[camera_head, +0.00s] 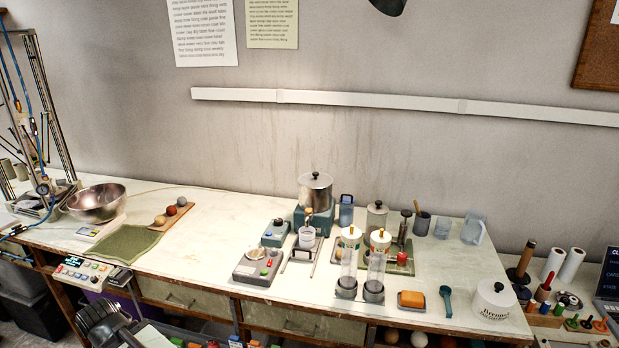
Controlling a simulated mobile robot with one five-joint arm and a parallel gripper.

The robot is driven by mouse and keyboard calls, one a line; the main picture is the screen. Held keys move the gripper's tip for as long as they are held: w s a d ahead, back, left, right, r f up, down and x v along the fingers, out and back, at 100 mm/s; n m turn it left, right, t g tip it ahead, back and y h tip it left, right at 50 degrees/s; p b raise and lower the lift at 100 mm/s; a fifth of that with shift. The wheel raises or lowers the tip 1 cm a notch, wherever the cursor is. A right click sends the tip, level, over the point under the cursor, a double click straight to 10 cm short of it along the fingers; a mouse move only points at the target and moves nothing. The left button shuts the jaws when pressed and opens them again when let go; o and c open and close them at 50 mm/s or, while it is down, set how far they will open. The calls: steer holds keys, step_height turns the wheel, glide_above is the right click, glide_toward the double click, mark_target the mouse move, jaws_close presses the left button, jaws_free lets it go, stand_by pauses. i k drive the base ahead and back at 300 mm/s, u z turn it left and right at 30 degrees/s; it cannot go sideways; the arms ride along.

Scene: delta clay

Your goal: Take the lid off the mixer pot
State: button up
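The mixer pot (315,196) is a shiny metal cylinder. It stands upright on a teal base (313,222) near the back of the bench, right of the middle. Its lid (315,179) sits on top and has a small dark knob. A dark, ribbed part at the lower left edge looks like my gripper (112,328). It is low in front of the bench, well apart from the pot and cut off by the frame. Whether its fingers are open or shut does not show.
A lidded white pot (493,300) is at the front right. The bench left of the pot is mostly clear.

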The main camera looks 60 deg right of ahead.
mark_target(312, 180)
steer(key=i, duration=0.85)
steer(key=z, duration=0.05)
